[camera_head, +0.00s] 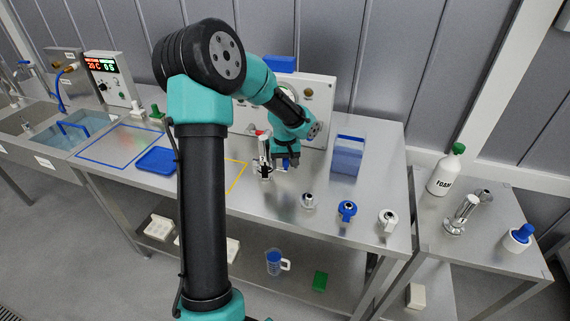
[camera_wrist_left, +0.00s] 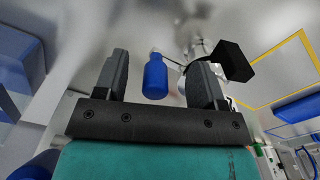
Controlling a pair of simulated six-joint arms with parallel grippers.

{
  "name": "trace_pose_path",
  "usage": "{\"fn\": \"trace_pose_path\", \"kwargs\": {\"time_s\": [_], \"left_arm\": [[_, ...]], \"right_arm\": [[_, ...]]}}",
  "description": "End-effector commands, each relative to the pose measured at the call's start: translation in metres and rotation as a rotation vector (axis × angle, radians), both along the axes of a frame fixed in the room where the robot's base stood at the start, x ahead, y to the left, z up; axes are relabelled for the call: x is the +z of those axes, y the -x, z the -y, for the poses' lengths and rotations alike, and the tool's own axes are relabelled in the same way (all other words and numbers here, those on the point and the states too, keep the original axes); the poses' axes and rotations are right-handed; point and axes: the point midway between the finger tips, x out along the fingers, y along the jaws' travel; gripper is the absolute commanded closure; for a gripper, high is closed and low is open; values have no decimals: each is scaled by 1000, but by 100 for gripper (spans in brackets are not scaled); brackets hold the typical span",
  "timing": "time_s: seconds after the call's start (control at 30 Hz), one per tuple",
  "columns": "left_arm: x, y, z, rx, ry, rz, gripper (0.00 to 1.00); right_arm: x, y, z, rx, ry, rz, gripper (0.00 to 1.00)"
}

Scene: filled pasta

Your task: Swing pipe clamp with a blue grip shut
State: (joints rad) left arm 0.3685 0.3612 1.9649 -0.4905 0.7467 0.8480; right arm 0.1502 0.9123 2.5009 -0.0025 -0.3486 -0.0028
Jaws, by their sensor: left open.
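The pipe clamp's blue grip (camera_wrist_left: 155,76) is a small bottle-shaped handle. In the left wrist view it shows between the two fingers of my left gripper (camera_wrist_left: 160,62), with gaps on both sides. The gripper is open and not touching it. A thin metal stem runs from the grip to shiny metal fittings (camera_wrist_left: 199,50) behind the right finger. In the head view my left gripper (camera_head: 286,160) points down just right of an upright steel pipe piece (camera_head: 265,156) on the table. It partly hides the grip, and the clamp's swing position is hard to tell. My right gripper is not in view.
A grey fitting (camera_head: 308,201), a blue one (camera_head: 347,210) and a white one (camera_head: 388,219) stand along the table's front right. A blue-and-clear container (camera_head: 347,157) is right of the gripper. A blue tray (camera_head: 157,160) lies left. A panel stands behind.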

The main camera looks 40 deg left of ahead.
Motion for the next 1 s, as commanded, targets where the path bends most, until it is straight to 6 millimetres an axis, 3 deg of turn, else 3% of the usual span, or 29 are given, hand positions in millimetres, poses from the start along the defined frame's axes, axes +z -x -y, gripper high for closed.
{"fn": "trace_pose_path", "kwargs": {"time_s": [1.0], "left_arm": [[74,0,0,1,1,1,36]], "right_arm": [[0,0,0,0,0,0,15]]}}
